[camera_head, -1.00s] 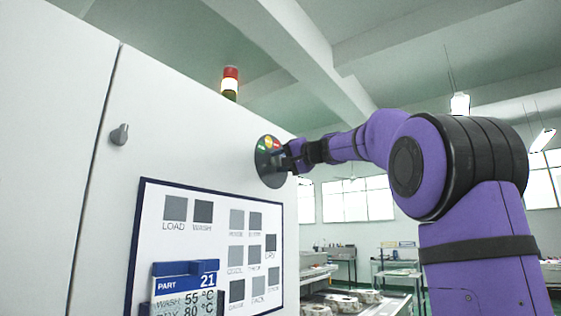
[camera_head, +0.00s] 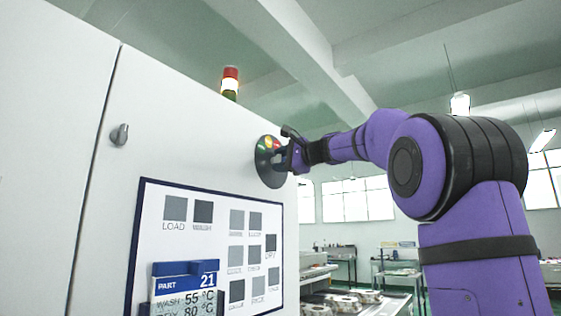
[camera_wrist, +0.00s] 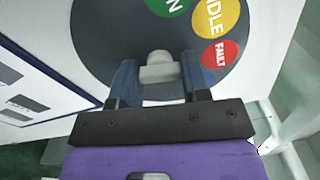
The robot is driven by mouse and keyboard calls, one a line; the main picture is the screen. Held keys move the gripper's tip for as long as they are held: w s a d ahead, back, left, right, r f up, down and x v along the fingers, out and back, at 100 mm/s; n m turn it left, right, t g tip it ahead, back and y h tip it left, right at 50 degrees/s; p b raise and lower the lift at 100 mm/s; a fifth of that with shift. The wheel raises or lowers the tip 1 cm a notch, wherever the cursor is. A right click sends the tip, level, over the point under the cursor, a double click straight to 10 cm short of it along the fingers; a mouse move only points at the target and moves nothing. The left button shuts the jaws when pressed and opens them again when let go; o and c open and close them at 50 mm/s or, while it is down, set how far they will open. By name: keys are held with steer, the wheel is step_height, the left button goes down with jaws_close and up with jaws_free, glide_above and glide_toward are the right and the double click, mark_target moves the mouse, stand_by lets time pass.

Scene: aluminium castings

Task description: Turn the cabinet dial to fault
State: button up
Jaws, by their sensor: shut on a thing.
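The cabinet dial (camera_head: 264,172) is a dark round disc on the white cabinet front, with coloured labels near its top. In the wrist view the dial (camera_wrist: 98,45) shows a green label ending in N, a yellow IDLE and a red FAULT label. Its pale grey knob (camera_wrist: 158,58) stands in the middle, its upper end toward the space between the green and yellow labels. My gripper (camera_wrist: 160,74) is shut on the knob, one blue finger on each side. In the head view my gripper (camera_head: 281,157) reaches the dial from the right and hides part of it.
A framed panel of grey squares (camera_head: 180,240) is below left of the dial. A small grey knob (camera_head: 120,134) sits on the cabinet further left. A signal tower (camera_head: 230,84) stands above. Benches and castings (camera_head: 345,301) are at the lower right.

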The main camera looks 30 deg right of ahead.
steer(key=shift+m, duration=0.6)
steer(key=shift+f, duration=0.1)
steer(key=o, duration=0.9)
steer(key=v, duration=1)
steer(key=shift+s+d, duration=0.15)
steer(key=shift+s, duration=0.2)
